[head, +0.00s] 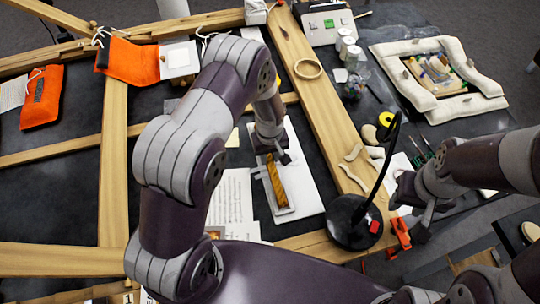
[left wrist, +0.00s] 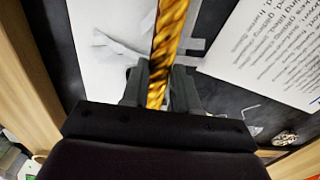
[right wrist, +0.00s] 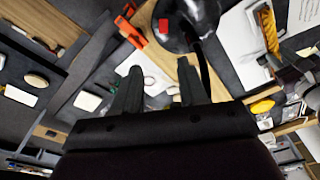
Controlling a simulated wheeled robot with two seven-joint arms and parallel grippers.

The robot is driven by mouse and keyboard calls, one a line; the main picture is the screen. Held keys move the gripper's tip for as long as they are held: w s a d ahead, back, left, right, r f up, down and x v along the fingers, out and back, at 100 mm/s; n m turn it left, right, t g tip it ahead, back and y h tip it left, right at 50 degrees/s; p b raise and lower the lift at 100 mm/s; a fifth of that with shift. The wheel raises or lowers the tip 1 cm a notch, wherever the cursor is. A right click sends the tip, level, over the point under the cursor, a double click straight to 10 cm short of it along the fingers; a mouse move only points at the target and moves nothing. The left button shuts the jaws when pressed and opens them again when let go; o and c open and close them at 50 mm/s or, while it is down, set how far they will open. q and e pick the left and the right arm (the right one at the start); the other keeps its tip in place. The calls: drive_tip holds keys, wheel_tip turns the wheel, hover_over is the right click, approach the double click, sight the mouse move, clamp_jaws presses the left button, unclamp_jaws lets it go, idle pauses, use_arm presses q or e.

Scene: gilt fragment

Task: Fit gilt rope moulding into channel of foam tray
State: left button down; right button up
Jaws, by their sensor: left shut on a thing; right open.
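The gilt rope moulding (head: 278,188) is a short golden twisted strip. It shows over the white foam tray (head: 305,185), lengthwise along the tray's middle. My left gripper (head: 271,160) is shut on the moulding's far end. In the left wrist view the moulding (left wrist: 168,40) stands between the two fingers (left wrist: 157,88). I cannot tell whether it rests in the channel or is held above it. The right wrist view also shows the moulding (right wrist: 267,32). My right gripper (head: 424,212) is open and empty, right of the black lamp; its fingers (right wrist: 160,85) are apart.
A black lamp (head: 352,222) with a thin curved stem stands right of the tray. Printed sheets (head: 232,197) lie left of it. Wooden frame bars (head: 318,85) cross the dark table. Orange clamps (head: 401,233), an orange pouch (head: 135,62) and a cushioned tray (head: 470,104) lie around.

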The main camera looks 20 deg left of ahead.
use_arm(q)
drive_tip(key=shift+f, duration=0.95)
drive_tip(key=shift+w+f, duration=0.1)
drive_tip(key=c, duration=1.3)
unclamp_jaws()
drive_tip(key=shift+f, duration=0.15)
drive_tip(key=o, duration=0.5)
drive_tip(key=shift+c, duration=0.2)
